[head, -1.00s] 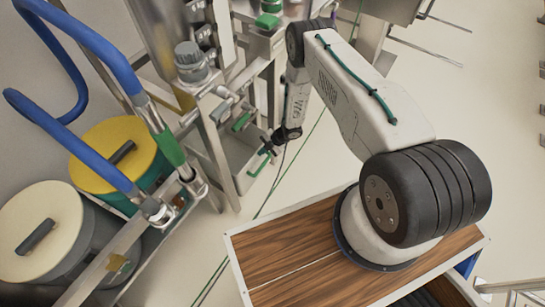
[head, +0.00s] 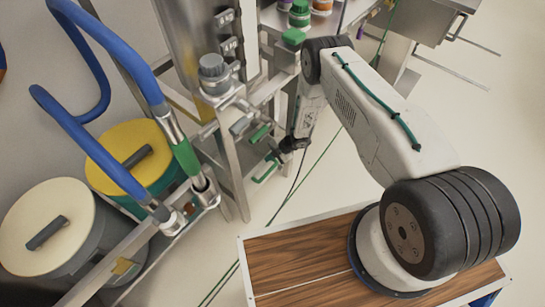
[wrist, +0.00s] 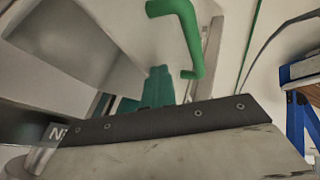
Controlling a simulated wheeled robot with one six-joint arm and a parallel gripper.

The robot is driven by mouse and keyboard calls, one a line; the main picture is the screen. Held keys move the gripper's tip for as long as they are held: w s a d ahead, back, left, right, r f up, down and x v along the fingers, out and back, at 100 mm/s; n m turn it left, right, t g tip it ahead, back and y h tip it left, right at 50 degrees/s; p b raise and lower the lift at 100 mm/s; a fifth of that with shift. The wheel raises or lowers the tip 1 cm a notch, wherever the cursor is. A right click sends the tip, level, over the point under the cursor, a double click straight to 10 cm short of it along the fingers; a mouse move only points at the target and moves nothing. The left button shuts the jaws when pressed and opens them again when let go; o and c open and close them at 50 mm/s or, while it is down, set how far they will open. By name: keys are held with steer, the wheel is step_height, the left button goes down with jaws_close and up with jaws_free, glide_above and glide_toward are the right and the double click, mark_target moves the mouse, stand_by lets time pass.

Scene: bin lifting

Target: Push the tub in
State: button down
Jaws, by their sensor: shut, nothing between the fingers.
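The tub is a pale grey box with a green bar handle, low in the metal frame. Its handle (head: 265,172) shows in the head view, but most of its body is hidden behind the frame's legs. The wrist view shows the green handle (wrist: 190,35) close up and a pale tub wall (wrist: 105,45) at left. My gripper (head: 275,159) is shut and empty beside the handle at the tub's front. Its green fingers show in the wrist view (wrist: 158,87), just below and left of the handle. I cannot tell whether they touch the tub.
The metal frame (head: 238,175) stands around the tub, with other green handles above it. Blue tubular handles (head: 95,150) and two lidded drums, yellow-lidded (head: 115,145) and cream-lidded (head: 75,210), stand at left. A blue-legged stand (wrist: 300,115) is at right. Floor right of the frame is clear.

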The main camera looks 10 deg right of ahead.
steer(key=s+d+r, duration=0.4)
steer(key=d+r, duration=0.4)
steer(key=shift+s+d, duration=0.2)
steer(key=shift+d, duration=0.05)
steer(key=shift+f, duration=0.1)
